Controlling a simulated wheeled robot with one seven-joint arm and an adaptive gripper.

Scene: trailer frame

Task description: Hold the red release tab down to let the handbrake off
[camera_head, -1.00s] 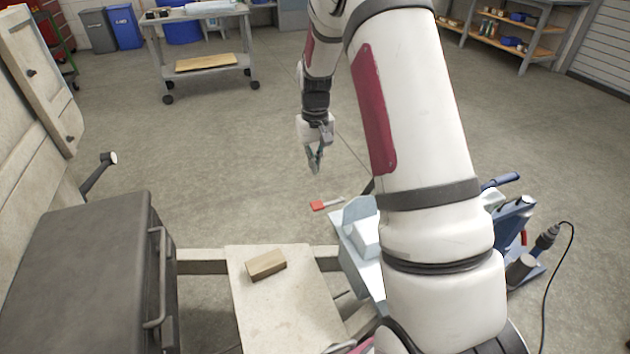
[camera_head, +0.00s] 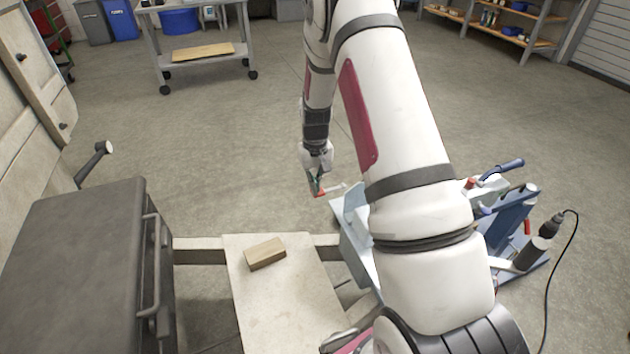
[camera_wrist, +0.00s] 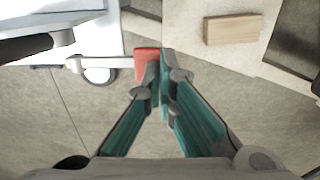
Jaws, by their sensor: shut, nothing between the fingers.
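The red release tab (camera_head: 321,193) sits at the end of a thin pale arm sticking out to the left of the light blue frame (camera_head: 352,238). My gripper (camera_head: 317,190) is shut and empty, with its fingertips at the tab. In the wrist view the red tab (camera_wrist: 146,58) shows just left of and partly behind the closed fingertips (camera_wrist: 160,72). Whether they touch or press it, I cannot tell. A lever with a dark grip (camera_wrist: 28,46) shows at the left of the wrist view.
A wooden block (camera_head: 265,254) lies on a pale board (camera_head: 285,315). A dark box with a handle (camera_head: 75,270) stands at the left. A blue-handled lever (camera_head: 505,168) and a cabled black plug (camera_head: 550,226) are at the right.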

